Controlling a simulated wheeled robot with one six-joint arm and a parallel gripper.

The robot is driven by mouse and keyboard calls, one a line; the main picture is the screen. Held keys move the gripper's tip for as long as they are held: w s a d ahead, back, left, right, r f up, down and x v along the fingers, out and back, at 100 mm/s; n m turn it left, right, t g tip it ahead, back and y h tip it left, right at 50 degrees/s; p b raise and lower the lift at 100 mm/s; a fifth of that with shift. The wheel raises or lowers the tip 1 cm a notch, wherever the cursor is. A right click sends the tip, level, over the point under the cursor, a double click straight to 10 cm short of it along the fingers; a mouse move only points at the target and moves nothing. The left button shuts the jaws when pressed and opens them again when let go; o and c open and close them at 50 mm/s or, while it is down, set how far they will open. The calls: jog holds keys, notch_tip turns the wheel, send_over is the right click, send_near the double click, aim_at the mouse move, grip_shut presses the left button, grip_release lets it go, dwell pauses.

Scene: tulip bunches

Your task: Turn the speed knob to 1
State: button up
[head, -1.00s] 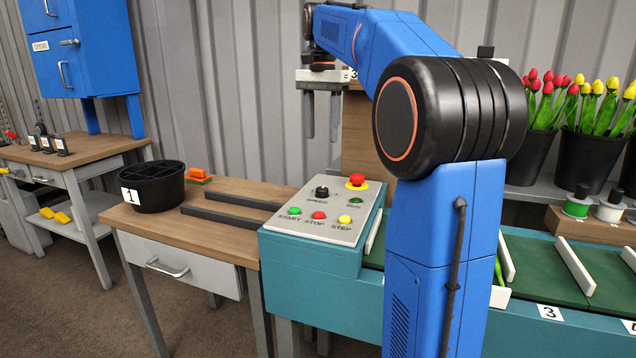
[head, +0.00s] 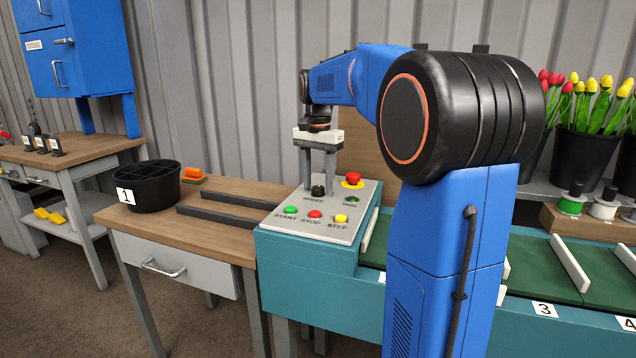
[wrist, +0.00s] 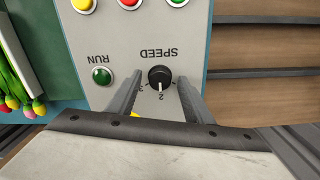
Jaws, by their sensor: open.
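The black speed knob (head: 318,191) sits on the light grey control panel (head: 345,213). In the wrist view the knob (wrist: 159,76) has a white pointer mark toward the printed 2. The panel lettering appears upside down there, with another number partly visible left of the 2. My gripper (head: 318,186) is above the panel, pointing down, its jaws open. The fingers stand one on each side of the knob, and in the wrist view a gap shows between each finger and the knob. I cannot see a printed 1; the right finger covers part of the dial.
Green, red and yellow buttons, a red emergency button (head: 352,180) and a green RUN lamp (head: 350,201) are close to the knob. A black divided bin (head: 149,195) and dark rails (head: 235,208) are on the wooden table left of the panel. The conveyor (head: 540,262) runs right.

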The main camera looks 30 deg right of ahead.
jog(key=shift+f, duration=0.15)
jog(key=shift+c, duration=0.3)
jog(key=c, duration=1)
jog(key=shift+n, duration=0.3)
jog(key=n, duration=0.5)
jog(key=shift+n, duration=0.3)
jog(key=n, duration=0.5)
jog(key=shift+n, duration=0.3)
